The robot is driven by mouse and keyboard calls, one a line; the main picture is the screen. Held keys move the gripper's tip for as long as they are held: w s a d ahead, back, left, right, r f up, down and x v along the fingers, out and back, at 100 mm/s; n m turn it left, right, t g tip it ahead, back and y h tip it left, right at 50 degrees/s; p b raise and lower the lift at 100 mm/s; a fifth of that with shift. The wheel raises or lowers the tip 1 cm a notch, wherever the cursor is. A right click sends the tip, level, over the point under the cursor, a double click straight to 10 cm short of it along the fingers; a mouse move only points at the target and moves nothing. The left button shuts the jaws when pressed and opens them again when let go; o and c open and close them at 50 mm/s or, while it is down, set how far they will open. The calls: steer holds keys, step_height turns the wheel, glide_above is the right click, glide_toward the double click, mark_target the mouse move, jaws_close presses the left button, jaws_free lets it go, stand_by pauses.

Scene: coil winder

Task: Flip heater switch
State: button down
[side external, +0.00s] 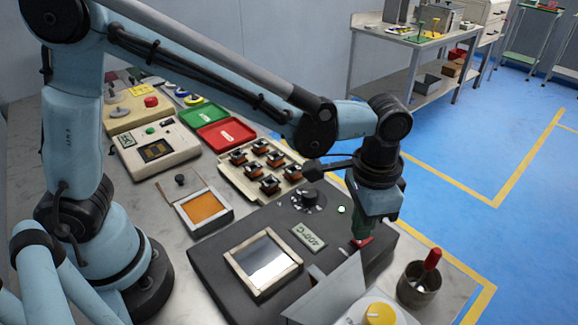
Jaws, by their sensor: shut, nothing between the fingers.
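The heater unit (212,262) is a dark grey box at the front of the bench. It has a square pot with a shiny silver surface (265,262), a display reading about 400°C (308,237), a black knob (311,198) and a lit green lamp (341,209). A small red part (364,242), which looks like the heater switch, sits near the unit's right edge. My gripper (361,235) points down, shut and empty, with its tips right at this red part. Whether they touch it, and the switch's position, I cannot tell.
A grey angled panel (335,292) and a yellow knob (379,314) stand in front of my gripper. A metal cup with a red-handled tool (418,285) is at right. A tray of several coils (262,170), red and green trays (227,135) and an orange-topped dish (204,210) lie behind.

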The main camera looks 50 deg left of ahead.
steer(key=shift+f, duration=0.9)
stand_by(0.6)
steer(key=shift+r, duration=3.55)
steer(key=shift+a, duration=0.15)
steer(key=s+a+n+t, duration=0.2)
steer(key=a+n+t, duration=0.1)
steer(key=a, duration=0.7)
steer(key=s+a+r+n+t, duration=0.1)
steer(key=s+a+n+t, duration=0.2)
steer(key=a, duration=0.8)
steer(key=shift+s+t, duration=0.25)
steer(key=shift+t, duration=0.35)
